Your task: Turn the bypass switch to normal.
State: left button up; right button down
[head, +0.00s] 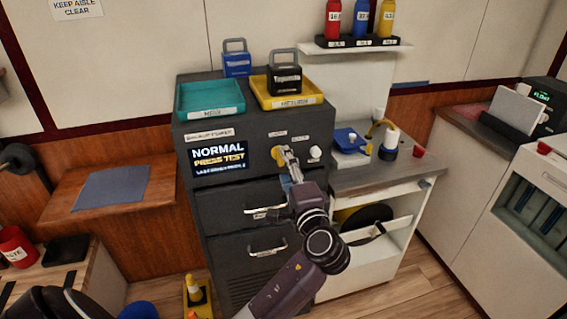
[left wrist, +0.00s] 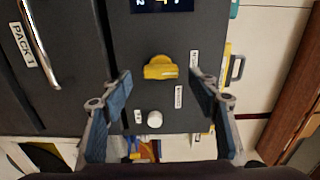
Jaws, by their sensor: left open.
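The bypass switch is a yellow knob (head: 277,154) on the front of the dark grey cabinet. It also shows in the left wrist view (left wrist: 160,68), centred ahead between my fingers. The cabinet's screen (head: 219,158) reads "NORMAL" and "PRESS TEST", with a smaller line below. A white round button (head: 315,152) sits right of the knob, and it shows below the knob in the left wrist view (left wrist: 155,119). My left gripper (head: 287,157) is open in front of the knob, one finger to each side, apart from it. My right gripper is out of view.
A teal tray (head: 208,98) and a yellow tray (head: 317,98) with a black padlock-shaped block (head: 285,80) stand on the cabinet. Drawer handles (head: 266,212) stick out below the knob. A counter (head: 390,172) with small items adjoins at right.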

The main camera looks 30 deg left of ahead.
pick_arm(q)
jog(key=v, duration=0.9)
jog(key=shift+s+d, duration=0.2)
jog(key=shift+s, duration=0.05)
